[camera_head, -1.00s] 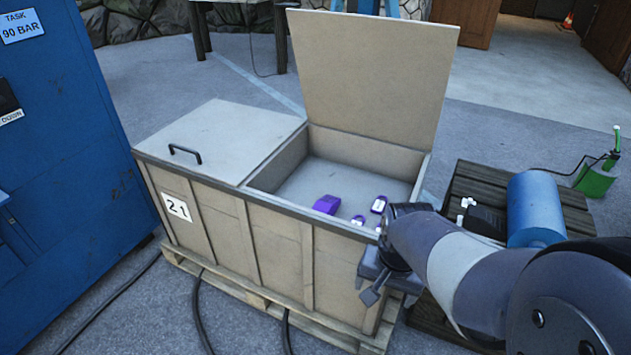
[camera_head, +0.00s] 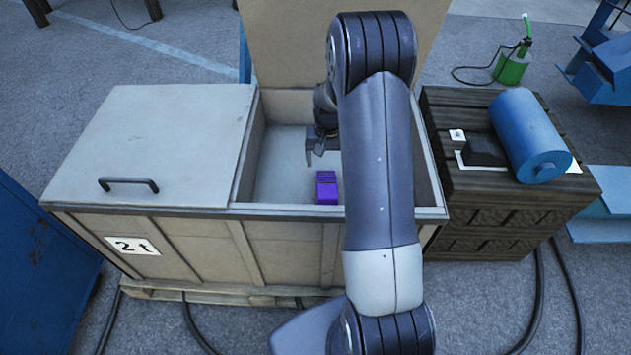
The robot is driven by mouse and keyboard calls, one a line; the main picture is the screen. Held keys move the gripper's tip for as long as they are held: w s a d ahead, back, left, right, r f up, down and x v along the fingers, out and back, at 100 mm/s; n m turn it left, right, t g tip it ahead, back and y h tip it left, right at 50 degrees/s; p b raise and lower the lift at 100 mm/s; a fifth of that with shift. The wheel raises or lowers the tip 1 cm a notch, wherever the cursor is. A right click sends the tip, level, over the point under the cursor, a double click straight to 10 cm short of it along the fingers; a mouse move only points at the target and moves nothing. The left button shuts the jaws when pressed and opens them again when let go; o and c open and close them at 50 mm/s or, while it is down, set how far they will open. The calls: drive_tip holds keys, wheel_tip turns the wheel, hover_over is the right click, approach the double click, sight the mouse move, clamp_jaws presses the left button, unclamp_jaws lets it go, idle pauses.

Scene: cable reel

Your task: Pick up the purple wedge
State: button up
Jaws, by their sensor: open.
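The purple wedge (camera_head: 327,187) lies on the floor of the open right compartment of the wooden crate (camera_head: 240,207), close to its front wall. My gripper (camera_head: 316,156) is open and empty, above the compartment and slightly behind and above the wedge in the picture. It does not touch the wedge as far as I can see. My arm hides the right part of the compartment and whatever lies there.
The crate's left lid (camera_head: 165,140) is shut, with a black handle. The right lid (camera_head: 290,45) stands open at the back. To the right, a dark wooden stack (camera_head: 480,215) carries a blue cylinder (camera_head: 530,135) and a dark block. A green canister (camera_head: 512,66) stands behind.

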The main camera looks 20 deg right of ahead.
sight(327, 183)
wheel_tip(327, 183, down, 5)
drive_tip(key=shift+s+f, duration=0.15)
drive_tip(key=shift+f, duration=0.05)
drive_tip(key=f, duration=0.5)
drive_tip(key=shift+s, duration=0.4)
drive_tip(key=shift+c, duration=0.6)
drive_tip(key=c, duration=1.4)
